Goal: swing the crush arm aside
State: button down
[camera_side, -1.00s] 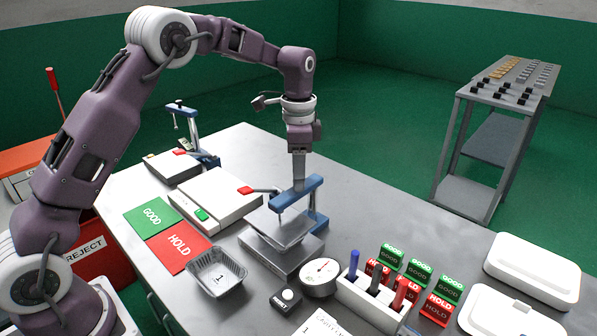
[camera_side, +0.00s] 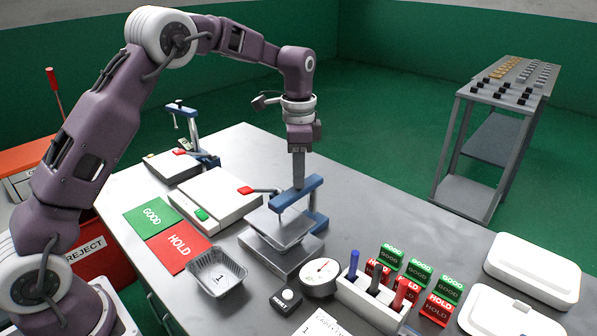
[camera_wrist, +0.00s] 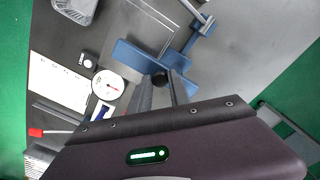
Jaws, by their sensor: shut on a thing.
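The blue crush arm (camera_side: 296,191) reaches over the grey test stand (camera_side: 282,252) from a blue post at its back right. In the side view it lies above a flat plate on the stand. My gripper (camera_side: 298,184) points straight down onto the crush arm. The fingers partly hide the knob and arm. A foil tray (camera_side: 239,270) marked 1 sits on the table front left of the stand, apart from it.
A dial gauge (camera_side: 321,277) and a black reset button (camera_side: 286,299) stand in front of the test stand. A marker holder (camera_side: 372,311) with GOOD and HOLD blocks is at the right. A white device (camera_side: 213,200) stands close on the left. The table behind right is clear.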

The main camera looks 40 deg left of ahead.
dwell(0.9)
jog(key=w+d+n, duration=0.5)
jog(key=n, duration=1.2)
jog(key=shift+d+n, duration=0.15)
jog(key=shift+n, duration=0.25)
jog(key=shift+w+r, duration=0.1)
jog(key=shift+w, duration=0.1)
dwell(0.3)
jog(key=c, duration=1.2)
grip_release()
